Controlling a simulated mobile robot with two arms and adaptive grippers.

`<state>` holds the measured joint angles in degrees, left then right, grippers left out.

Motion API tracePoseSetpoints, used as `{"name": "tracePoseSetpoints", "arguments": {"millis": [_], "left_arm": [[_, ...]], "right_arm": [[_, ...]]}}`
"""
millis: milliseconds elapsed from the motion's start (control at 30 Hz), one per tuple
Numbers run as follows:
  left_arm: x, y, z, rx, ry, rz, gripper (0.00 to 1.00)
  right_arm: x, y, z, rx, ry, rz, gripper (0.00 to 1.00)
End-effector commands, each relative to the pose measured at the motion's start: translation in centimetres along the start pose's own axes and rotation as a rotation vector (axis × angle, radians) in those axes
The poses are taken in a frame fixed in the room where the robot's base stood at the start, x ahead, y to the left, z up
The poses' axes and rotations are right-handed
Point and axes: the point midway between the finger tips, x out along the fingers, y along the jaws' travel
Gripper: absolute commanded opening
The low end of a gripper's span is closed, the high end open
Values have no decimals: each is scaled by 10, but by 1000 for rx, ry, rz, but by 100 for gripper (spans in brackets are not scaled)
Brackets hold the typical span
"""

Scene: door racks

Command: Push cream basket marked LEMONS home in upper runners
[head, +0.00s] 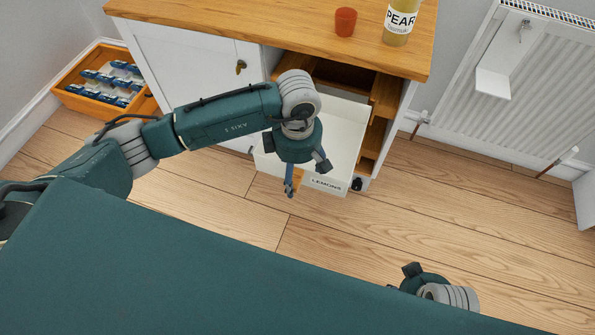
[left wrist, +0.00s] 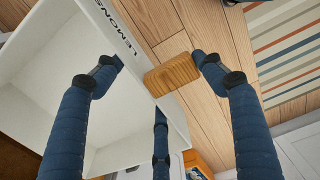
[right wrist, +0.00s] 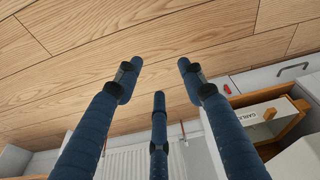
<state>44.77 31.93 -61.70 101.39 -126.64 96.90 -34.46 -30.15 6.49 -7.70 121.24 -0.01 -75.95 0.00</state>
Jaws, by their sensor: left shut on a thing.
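The cream basket (head: 345,130) marked LEMONS sticks out of the open right bay of the white cabinet (head: 195,65). Its back end is inside the bay, where wooden runners (head: 385,95) show at the side. Which runners it rides on is hidden. My left gripper (head: 292,186) is at the basket's front wall, near the wooden handle (left wrist: 172,74). In the left wrist view its fingers straddle the front wall and handle of the basket (left wrist: 75,60), shut on it. My right gripper (right wrist: 154,78) is open and empty over the floor, well apart from the basket.
A red cup (head: 345,21) and a bottle labelled PEAR (head: 397,22) stand on the cabinet top. A radiator (head: 485,85) is on the right wall. An orange tray (head: 70,95) of small packs is at the left. The floor before the cabinet is clear.

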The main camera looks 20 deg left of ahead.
Motion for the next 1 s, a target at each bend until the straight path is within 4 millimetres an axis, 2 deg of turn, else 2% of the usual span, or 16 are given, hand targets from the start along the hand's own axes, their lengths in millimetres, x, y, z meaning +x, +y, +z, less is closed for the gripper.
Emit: {"name": "tracePoseSetpoints", "arguments": {"millis": [300, 700, 1000], "left_arm": [[-1, 1, 0, 0, 0, 2, 30], [0, 2, 0, 0, 0, 3, 30], [0, 6, 0, 0, -1, 2, 30]], "right_arm": [[-13, 0, -10, 0, 28, 0, 40], [-11, 0, -3, 1, 8, 0, 40], [-25, 0, -6, 2, 19, -1, 40]]}}
